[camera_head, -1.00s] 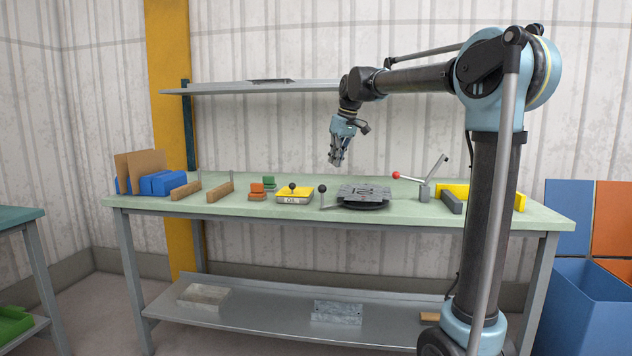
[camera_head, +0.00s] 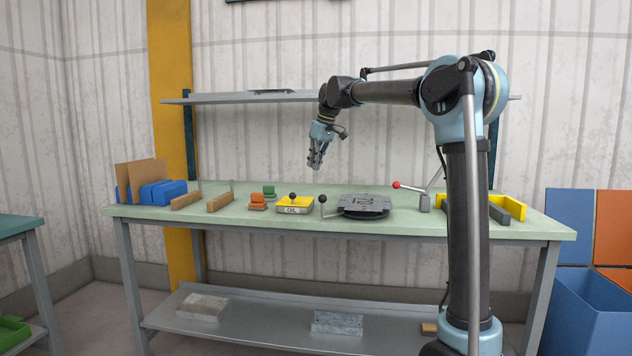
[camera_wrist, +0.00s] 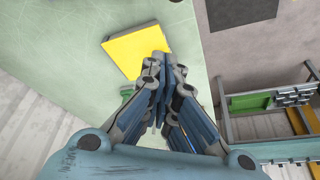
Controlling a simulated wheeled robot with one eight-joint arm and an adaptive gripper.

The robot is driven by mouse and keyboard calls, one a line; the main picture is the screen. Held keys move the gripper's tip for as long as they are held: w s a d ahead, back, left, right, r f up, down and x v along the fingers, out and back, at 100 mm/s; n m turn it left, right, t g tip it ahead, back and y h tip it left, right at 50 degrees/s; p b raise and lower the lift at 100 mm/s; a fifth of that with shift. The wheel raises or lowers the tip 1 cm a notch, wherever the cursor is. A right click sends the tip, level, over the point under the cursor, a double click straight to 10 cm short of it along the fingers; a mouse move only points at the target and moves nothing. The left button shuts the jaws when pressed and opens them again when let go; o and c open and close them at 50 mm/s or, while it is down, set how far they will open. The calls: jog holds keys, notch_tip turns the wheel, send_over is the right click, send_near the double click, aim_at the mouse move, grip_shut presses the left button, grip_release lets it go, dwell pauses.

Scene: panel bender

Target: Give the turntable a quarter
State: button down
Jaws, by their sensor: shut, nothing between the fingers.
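The turntable (camera_head: 364,204) is a dark grey plate on a round black base, standing on the green bench top. A crank arm with a black ball knob (camera_head: 323,199) sticks out on its left side. My gripper (camera_head: 314,166) is shut and empty, pointing down in the air above the bench, up and to the left of the turntable and apart from it. In the wrist view my shut fingers (camera_wrist: 160,68) show, with the yellow-topped box (camera_wrist: 137,50) beyond them. The turntable is not clearly seen in the wrist view.
The yellow-topped box marked OIL (camera_head: 295,205) stands left of the turntable, with a knob on it. A red-knobbed lever (camera_head: 397,185) stands to its right, near yellow blocks (camera_head: 509,206). Blue bins (camera_head: 163,192) fill the left end. A shelf (camera_head: 250,98) hangs behind.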

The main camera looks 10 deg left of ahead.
notch_tip(320, 180, down, 10)
jog(key=shift+s+d+r, duration=0.15)
jog(key=shift+s+d, duration=0.05)
jog(key=shift+d, duration=0.1)
dwell(0.4)
jog(key=shift+s+a, duration=0.1)
jog(key=shift+s, duration=0.1)
